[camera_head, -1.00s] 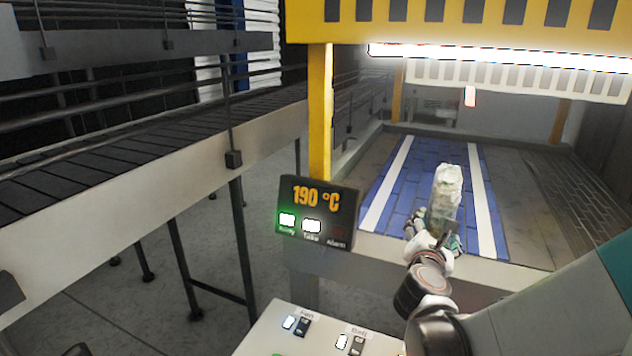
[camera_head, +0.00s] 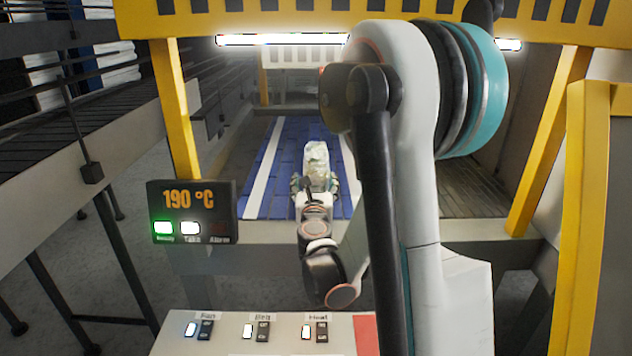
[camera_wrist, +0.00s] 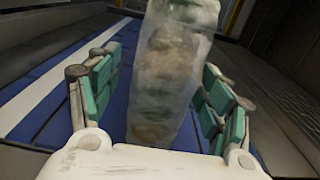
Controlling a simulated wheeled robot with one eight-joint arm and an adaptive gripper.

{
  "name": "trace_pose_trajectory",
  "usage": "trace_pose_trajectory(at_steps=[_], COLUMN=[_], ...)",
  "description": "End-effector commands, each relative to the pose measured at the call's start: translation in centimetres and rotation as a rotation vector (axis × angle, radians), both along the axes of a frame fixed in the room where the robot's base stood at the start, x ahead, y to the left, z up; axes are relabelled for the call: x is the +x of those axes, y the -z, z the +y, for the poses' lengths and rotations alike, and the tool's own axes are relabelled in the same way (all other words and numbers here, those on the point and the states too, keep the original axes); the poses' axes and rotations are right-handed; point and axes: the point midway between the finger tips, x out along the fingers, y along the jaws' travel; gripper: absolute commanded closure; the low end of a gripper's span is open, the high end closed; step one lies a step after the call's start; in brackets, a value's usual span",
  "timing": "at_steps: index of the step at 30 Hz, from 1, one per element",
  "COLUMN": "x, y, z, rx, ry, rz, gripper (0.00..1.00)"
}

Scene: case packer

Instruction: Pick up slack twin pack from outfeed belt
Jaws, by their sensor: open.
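The twin pack (camera_head: 316,160) is a translucent, loosely wrapped upright bundle on the blue outfeed belt (camera_head: 265,180). In the wrist view the pack (camera_wrist: 168,75) fills the middle, its film wrinkled and cloudy, with brownish and greenish contents. My gripper (camera_head: 315,186) is at the belt's near end, around the pack's lower part. In the wrist view its green-padded fingers (camera_wrist: 158,95) are open, one on each side of the pack, with gaps visible. The pack's base is partly hidden by my gripper.
A yellow frame (camera_head: 180,115) and a lit tube (camera_head: 280,39) border the opening above the belt. A display (camera_head: 192,211) reads 190 °C with a green Ready light. A switch panel (camera_head: 265,340) stands in front. Another conveyor (camera_head: 60,180) runs at left.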

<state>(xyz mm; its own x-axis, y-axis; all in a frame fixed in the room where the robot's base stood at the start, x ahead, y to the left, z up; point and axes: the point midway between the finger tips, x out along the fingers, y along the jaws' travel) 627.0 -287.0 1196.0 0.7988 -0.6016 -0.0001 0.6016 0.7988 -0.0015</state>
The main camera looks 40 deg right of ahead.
Motion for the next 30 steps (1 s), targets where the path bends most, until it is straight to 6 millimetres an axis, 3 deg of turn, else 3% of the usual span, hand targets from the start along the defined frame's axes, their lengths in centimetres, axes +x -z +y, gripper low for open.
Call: trace_pose_trajectory(at_steps=[15, 23, 24, 30], x=[3.9, 4.2, 4.2, 4.1], y=[-0.7, -0.8, -0.8, -0.8], z=[-3.7, -3.9, -3.9, -3.8], rx=[0.001, 0.001, 0.001, 0.001], ry=[0.002, 0.001, 0.001, 0.001], rz=[-0.001, -0.001, -0.001, -0.001], gripper=[0.28, 0.28, 0.30, 0.75])
